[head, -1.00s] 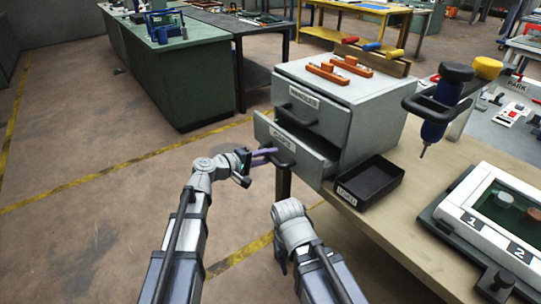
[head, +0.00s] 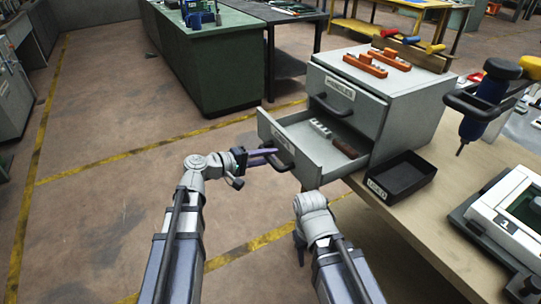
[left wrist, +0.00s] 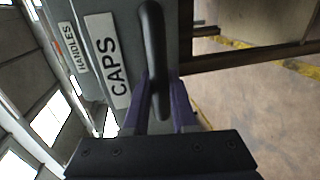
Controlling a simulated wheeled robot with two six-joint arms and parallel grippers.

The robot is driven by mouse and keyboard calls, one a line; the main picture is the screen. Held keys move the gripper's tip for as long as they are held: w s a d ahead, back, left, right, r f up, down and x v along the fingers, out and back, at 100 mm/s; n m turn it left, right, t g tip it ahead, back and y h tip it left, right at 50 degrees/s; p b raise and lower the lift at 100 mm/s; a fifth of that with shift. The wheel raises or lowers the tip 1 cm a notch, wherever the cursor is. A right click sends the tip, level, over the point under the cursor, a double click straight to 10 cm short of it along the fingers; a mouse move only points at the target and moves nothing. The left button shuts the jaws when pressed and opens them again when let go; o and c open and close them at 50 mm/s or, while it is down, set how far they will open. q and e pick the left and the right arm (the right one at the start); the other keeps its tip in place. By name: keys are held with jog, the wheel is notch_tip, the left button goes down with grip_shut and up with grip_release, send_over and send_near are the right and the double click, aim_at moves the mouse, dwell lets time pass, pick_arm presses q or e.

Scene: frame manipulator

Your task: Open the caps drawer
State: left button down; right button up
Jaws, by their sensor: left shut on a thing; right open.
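The grey cabinet (head: 400,105) stands on the table's left end. Its lower drawer (head: 309,170), labelled CAPS in the left wrist view (left wrist: 113,72), is pulled well out. Small pale pieces (head: 321,128) and a brown piece (head: 345,147) lie inside. My left gripper (head: 268,157) is shut on the drawer's dark handle (head: 283,150). In the left wrist view its purple fingers sit on either side of the handle (left wrist: 153,55). My right gripper (head: 300,248) hangs low in front of the table, pointing down, open and mostly hidden by its arm.
The upper drawer (head: 335,97), marked HANDLES, is closed. Orange parts (head: 378,62) lie on the cabinet top. A black labelled tray (head: 402,178) sits on the table (head: 440,222) beside the cabinet. A power screwdriver (head: 487,105) stands at right. Floor (head: 110,215) to the left is clear.

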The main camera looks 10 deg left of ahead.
pick_arm(q)
jog(key=c, duration=0.7)
grip_release()
jog(key=shift+c, duration=0.2)
jog(key=p+v, duration=0.1)
jog(key=v, duration=0.6)
jog(key=shift+s+a+p, duration=0.25)
jog(key=shift+a+p, duration=0.05)
jog(key=shift+a, duration=0.05)
